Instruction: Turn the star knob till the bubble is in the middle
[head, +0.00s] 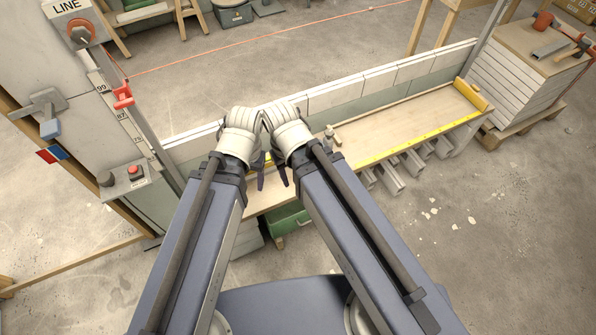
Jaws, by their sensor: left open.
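My left gripper (261,177) and right gripper (283,177) are close together over the near left part of the bench (415,112). Only their dark fingertips show below the pale wrist covers. The left is open; the right's opening is hidden. I cannot make out a star knob or a bubble; my wrists and forearms cover that part of the bench. A small beige fitting (331,137) stands on the bench just right of the right wrist; its shape is too small to tell. A bit of yellow shows between the wrists.
A low block wall (385,80) runs behind the bench, with an orange string line beyond. A yellow strip (425,136) edges the bench front. Stacked boards (515,85) stand at right.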

